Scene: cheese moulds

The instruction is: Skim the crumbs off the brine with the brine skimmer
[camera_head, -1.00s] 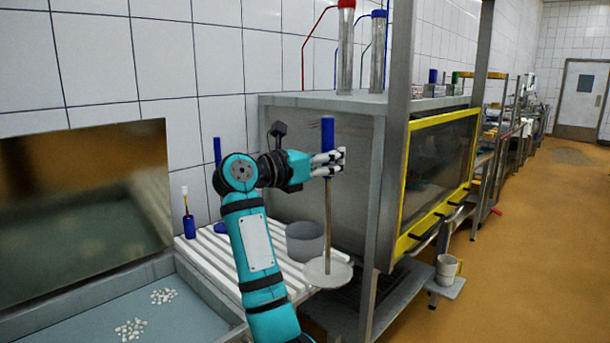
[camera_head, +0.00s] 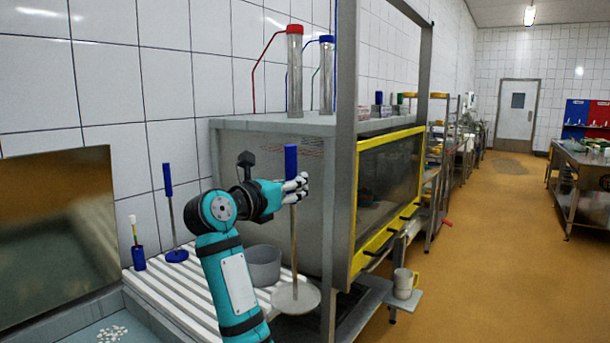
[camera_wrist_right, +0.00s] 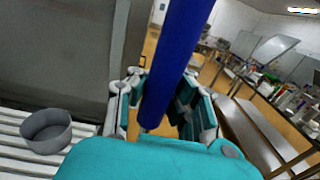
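The brine skimmer has a blue handle (camera_head: 291,158), a thin steel rod and a pale round disc (camera_head: 296,298). It is upright, its disc at the right end of the ribbed board. My right gripper (camera_head: 295,188) is around the handle, below its top. In the right wrist view the blue handle (camera_wrist_right: 170,75) runs between the fingers (camera_wrist_right: 158,108), which close on it from both sides. The brine (camera_head: 80,332) shows at the bottom left with a patch of white crumbs (camera_head: 112,333), cut by the frame's lower edge. My left gripper is out of view.
The white ribbed board (camera_head: 175,290) carries a grey bowl (camera_head: 262,266), another blue-handled tool (camera_head: 170,205) and a small brush in a blue holder (camera_head: 138,256). A grey cabinet (camera_head: 270,140) with a yellow-framed window stands behind the skimmer. A mug (camera_head: 403,284) sits on a low shelf.

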